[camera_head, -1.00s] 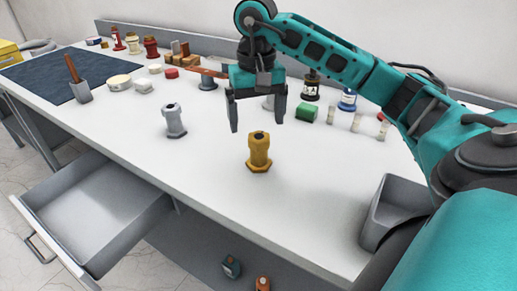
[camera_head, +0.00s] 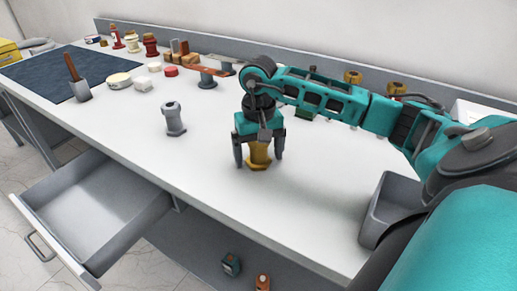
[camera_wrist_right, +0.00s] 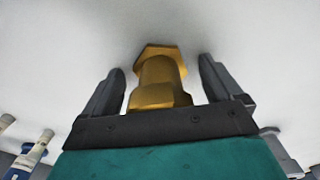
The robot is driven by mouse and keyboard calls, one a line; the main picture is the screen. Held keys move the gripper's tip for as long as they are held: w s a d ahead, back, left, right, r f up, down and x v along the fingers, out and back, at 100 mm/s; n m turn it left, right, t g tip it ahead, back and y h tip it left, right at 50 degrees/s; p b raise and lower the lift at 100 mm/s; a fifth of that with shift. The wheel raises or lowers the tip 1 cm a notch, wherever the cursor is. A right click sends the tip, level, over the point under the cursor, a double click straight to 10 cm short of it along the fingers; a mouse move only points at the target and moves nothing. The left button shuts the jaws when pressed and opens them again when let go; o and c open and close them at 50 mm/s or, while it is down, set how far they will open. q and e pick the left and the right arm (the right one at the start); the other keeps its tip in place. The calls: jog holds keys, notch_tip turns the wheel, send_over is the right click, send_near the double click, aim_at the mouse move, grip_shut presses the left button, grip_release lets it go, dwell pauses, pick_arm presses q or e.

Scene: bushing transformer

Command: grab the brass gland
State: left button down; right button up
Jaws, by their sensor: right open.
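The brass gland (camera_head: 258,157) stands upright on the white workbench, its upper part hidden behind my right gripper in the head view. My right gripper (camera_head: 258,162) points down over it, with one finger on each side. In the right wrist view the brass gland (camera_wrist_right: 160,80) lies between the two open fingers of the gripper (camera_wrist_right: 160,78), with a gap visible on both sides. A similar grey gland (camera_head: 174,119) stands to the left on the bench. My left gripper is not in view.
A grey bin (camera_head: 385,210) stands at the bench's right front. An open drawer (camera_head: 95,205) juts out below the front edge at left. Bottles, blocks and small parts line the back. The bench around the brass gland is clear.

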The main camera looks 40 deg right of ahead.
jog(key=shift+r, duration=0.1)
jog(key=c, duration=1.4)
jog(key=shift+r, duration=0.1)
notch_tip(320, 180, up, 11)
jog(key=shift+w+r+p, duration=0.1)
jog(key=shift+r+p, duration=0.05)
jog(key=shift+p, duration=0.15)
notch_tip(320, 180, up, 8)
jog(key=p, duration=0.2)
jog(key=shift+p, duration=0.3)
